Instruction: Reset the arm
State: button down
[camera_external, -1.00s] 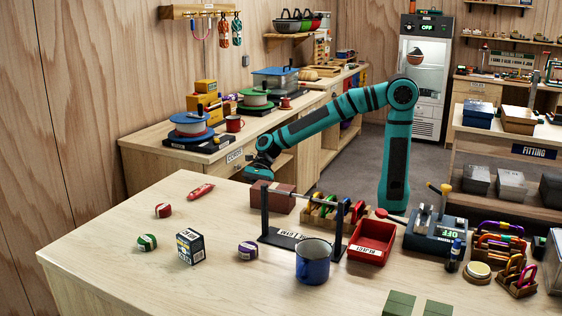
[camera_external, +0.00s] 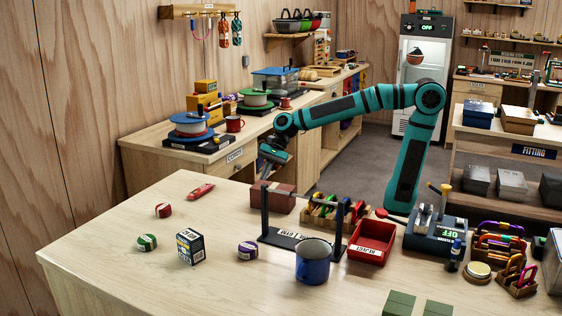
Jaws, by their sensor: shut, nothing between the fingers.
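My teal arm (camera_external: 360,100) rises behind the far edge of the front table, with its elbow high and its forearm reaching left. My gripper (camera_external: 266,174) hangs from the wrist, tilted down, above the table's far edge near a dark red block (camera_external: 280,200). It is small in the picture, shut, with nothing visible in it. It appears apart from the block, though the exact gap cannot be told.
The front table (camera_external: 110,235) holds a red tube (camera_external: 201,190), a small box (camera_external: 190,247), a black stand (camera_external: 290,240), a blue mug (camera_external: 313,261), a red reject tray (camera_external: 371,241) and a device (camera_external: 434,235).

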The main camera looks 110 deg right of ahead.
jog(key=s+a+r+n+t+h, duration=0.2)
jog(key=s+a+r+n+t, duration=0.3)
jog(key=s+r+n, duration=0.3)
jog(key=s+a+r+n+t+h, duration=0.2)
jog(key=s+a+r+n+t, duration=0.3)
jog(key=s+a+r+n, duration=0.3)
notch_tip(320, 180, up, 4)
jog(key=s+n, duration=0.1)
jog(key=n, duration=0.6)
jog(key=shift+a+t, duration=0.2)
jog(key=shift+t, duration=0.2)
